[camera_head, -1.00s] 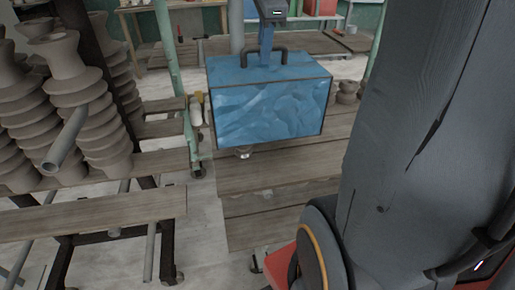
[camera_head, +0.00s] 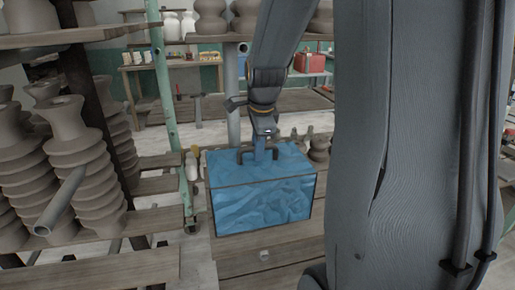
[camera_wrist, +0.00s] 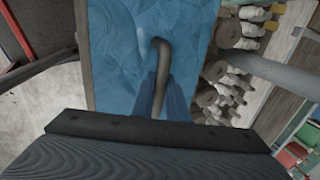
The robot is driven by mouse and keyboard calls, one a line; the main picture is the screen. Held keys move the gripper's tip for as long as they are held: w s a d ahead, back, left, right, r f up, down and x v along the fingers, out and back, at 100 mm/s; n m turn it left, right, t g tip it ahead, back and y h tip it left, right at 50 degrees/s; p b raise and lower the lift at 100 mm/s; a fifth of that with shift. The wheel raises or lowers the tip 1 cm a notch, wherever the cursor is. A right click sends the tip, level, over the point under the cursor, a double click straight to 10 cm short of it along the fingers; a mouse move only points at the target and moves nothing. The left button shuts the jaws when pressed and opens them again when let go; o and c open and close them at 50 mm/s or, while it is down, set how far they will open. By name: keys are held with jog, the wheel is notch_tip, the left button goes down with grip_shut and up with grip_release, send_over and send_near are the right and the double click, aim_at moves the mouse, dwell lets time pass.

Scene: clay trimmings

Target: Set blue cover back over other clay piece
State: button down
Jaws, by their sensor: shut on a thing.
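The blue cover (camera_head: 262,205) is a box-shaped sheet cover with dark edges and a dark handle on top. In the head view it is at the wooden table (camera_head: 290,262), near its front edge; I cannot tell whether its bottom rim touches the boards. My gripper (camera_head: 262,158) is above it and shut on the handle. The wrist view shows the dark handle (camera_wrist: 161,62) between the blue fingers, over the cover's top (camera_wrist: 125,45). Any clay piece under the cover is hidden.
Stacks of grey-brown ribbed clay pieces (camera_head: 85,165) stand on a rack at the left. A green post (camera_head: 165,110) rises just left of the table. Small clay pieces (camera_head: 319,148) stand behind the cover. A shelf (camera_head: 110,36) with pots is above.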

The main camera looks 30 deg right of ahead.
jog(key=shift+f, duration=0.1)
jog(key=c, duration=1.7)
grip_release()
jog(key=shift+c, duration=0.2)
jog(key=shift+s+r, duration=0.1)
jog(key=shift+r, duration=0.55)
jog(key=b+v, duration=0.1)
jog(key=v, duration=1)
jog(key=shift+b, duration=0.3)
jog(key=shift+s, duration=0.1)
